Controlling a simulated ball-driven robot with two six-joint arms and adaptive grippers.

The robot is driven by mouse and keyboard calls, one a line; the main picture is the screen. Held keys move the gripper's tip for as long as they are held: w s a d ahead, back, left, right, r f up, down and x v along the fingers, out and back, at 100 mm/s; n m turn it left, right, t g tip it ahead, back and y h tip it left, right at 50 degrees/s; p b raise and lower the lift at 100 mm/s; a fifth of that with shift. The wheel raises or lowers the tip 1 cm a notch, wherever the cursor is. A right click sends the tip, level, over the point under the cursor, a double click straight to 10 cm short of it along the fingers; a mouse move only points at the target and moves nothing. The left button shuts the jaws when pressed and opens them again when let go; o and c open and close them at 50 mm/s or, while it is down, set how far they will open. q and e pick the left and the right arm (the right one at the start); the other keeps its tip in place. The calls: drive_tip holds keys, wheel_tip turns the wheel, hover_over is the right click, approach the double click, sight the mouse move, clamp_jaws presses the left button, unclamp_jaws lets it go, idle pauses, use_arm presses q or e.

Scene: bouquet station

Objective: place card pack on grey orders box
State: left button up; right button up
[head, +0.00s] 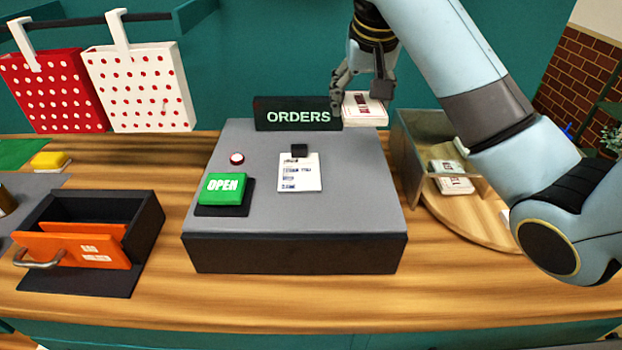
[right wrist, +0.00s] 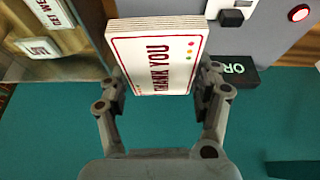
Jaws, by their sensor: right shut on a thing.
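The card pack (right wrist: 155,55) is white with a red border and reads "THANK YOU" in the right wrist view. My right gripper (right wrist: 162,85) is shut on it, with a finger on each side. In the head view the card pack (head: 364,109) hangs from my right gripper (head: 362,92) by the back right corner of the grey orders box (head: 340,190), beside the "ORDERS" sign (head: 298,114). I cannot tell whether the pack touches the box. My left gripper is not in view.
On the box are a green "OPEN" block (head: 222,188), a red button (head: 237,158) and a clipped order slip (head: 299,172). A round wooden tray (head: 470,215) with dividers and more packs stands right. An orange drawer (head: 75,250) stands left. The box's front right top is clear.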

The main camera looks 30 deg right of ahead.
drive_tip(key=p, duration=0.3)
hover_over(333, 198)
drive_tip(key=d, duration=0.1)
wheel_tip(333, 198, down, 4)
drive_tip(key=shift+d+f, duration=0.15)
drive_tip(key=shift+f, duration=0.1)
drive_tip(key=shift+s+a+f, duration=0.35)
drive_tip(key=shift+a+f, duration=0.15)
drive_tip(key=shift+a, duration=0.05)
drive_tip(key=shift+s+a+f, duration=0.3)
drive_tip(key=shift+a+f, duration=0.2)
wheel_tip(333, 198, down, 3)
drive_tip(key=shift+f+p, duration=0.2)
drive_tip(key=shift+p, duration=0.25)
drive_tip(key=shift+f, duration=0.3)
drive_tip(key=o, duration=1)
drive_tip(key=shift+f, duration=0.1)
drive_tip(key=shift+o, duration=1.1)
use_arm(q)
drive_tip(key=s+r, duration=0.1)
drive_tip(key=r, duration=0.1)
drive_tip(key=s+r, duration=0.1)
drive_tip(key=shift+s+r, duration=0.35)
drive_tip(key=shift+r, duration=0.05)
